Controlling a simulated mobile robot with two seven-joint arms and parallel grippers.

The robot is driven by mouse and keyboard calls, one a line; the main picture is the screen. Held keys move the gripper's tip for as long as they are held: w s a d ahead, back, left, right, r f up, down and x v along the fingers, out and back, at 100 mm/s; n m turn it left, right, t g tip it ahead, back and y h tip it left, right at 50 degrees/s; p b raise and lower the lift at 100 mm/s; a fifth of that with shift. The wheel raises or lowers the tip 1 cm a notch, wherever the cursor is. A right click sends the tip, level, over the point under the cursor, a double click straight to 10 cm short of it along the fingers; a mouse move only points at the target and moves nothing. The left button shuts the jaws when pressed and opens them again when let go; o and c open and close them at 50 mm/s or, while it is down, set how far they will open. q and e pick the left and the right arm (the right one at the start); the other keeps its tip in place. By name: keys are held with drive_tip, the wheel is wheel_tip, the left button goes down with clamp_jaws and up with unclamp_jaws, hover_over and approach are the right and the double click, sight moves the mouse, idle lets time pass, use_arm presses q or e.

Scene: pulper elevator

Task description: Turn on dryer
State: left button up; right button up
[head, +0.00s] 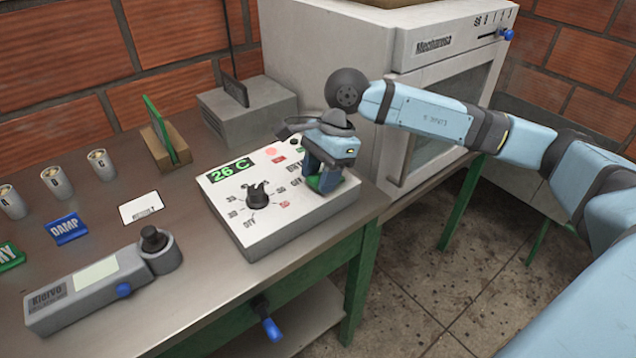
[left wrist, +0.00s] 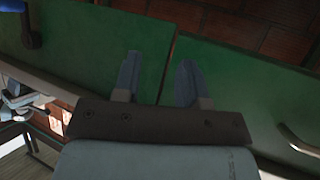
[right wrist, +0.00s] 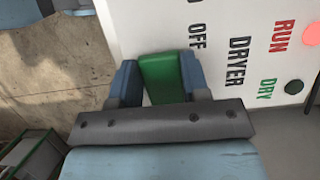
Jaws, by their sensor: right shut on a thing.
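The white control box (head: 270,230) stands at the right end of the steel table. It has a display reading 26 C (head: 232,169) and a black dial (head: 258,196). My right gripper (head: 325,178) is over the box's right side. In the right wrist view it is shut on a green switch (right wrist: 162,78), beside the labels OFF and DRYER. The fingers stand on either side of the switch and hide part of its surroundings. My left gripper (left wrist: 158,80) shows only in the left wrist view. It is open and empty, in front of green panels (left wrist: 90,60).
A red lamp (right wrist: 313,32) and a green lamp (right wrist: 294,86) are on the box face. The Mechaross oven (head: 420,80) stands behind my right arm. A Kidryo meter (head: 100,285), sign holders and several metal cups are on the table to the left.

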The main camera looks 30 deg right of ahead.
use_arm(q)
drive_tip(key=shift+a+f, duration=0.1)
drive_tip(key=shift+a, duration=0.05)
use_arm(e)
drive_tip(key=o, duration=0.9)
use_arm(q)
drive_tip(key=shift+a+p, duration=0.2)
drive_tip(key=shift+p, duration=0.75)
use_arm(e)
drive_tip(key=v, duration=1.4)
drive_tip(key=shift+w, duration=0.1)
drive_tip(key=shift+f, duration=0.1)
